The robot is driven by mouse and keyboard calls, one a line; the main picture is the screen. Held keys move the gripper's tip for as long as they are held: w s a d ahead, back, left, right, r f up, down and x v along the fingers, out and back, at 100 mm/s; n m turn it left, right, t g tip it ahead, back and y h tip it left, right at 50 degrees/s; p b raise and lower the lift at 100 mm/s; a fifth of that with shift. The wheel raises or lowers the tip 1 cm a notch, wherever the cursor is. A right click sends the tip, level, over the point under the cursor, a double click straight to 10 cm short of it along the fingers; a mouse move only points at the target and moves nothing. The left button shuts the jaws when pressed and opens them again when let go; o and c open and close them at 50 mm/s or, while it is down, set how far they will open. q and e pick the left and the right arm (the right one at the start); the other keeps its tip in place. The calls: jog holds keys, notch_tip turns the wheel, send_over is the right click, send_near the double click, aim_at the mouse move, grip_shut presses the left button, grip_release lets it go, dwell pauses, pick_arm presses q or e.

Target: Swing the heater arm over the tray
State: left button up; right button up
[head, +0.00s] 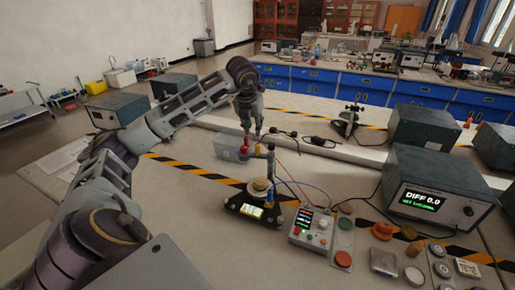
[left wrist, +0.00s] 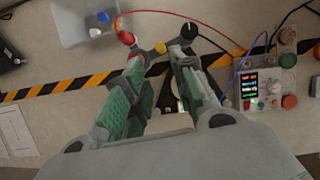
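The heater arm (head: 258,152) is a short bar on top of a dark post (head: 271,166). It points left and ends in a red head (head: 244,145). The left wrist view shows the red head (left wrist: 126,38), a yellow joint (left wrist: 160,47) and the black post top (left wrist: 189,31). A small pale round tray (head: 260,186) sits on a black base in front of the post; the red head is off to its left. My left gripper (head: 249,130) points down just above the arm. Its green-padded fingers (left wrist: 159,62) are apart, with the yellow joint showing beyond the gap. Contact cannot be told. My right gripper is out of view.
A clear box (head: 228,148) with capped bottles lies left of the red head. A control box (head: 312,229) with buttons stands right of the base, and a display unit (head: 440,190) is farther right. Red and blue wires run beside the post. The bench front left is clear.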

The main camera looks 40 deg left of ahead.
pick_arm(q)
send_over(257, 146)
jog(key=s, duration=0.2)
jog(key=f, duration=0.4)
jog(key=d+f, duration=0.1)
jog(key=f, duration=0.1)
jog(key=shift+w+f, duration=0.1)
jog(key=shift+f, duration=0.15)
jog(key=p+x, duration=0.1)
jog(key=x, duration=0.4)
jog(key=shift+a+f, duration=0.1)
jog(key=shift+w+f, duration=0.15)
jog(key=shift+f, duration=0.15)
jog(key=shift+w+a+f, duration=0.1)
jog(key=shift+f, duration=0.2)
jog(key=shift+c, duration=0.4)
jog(key=c, duration=0.5)
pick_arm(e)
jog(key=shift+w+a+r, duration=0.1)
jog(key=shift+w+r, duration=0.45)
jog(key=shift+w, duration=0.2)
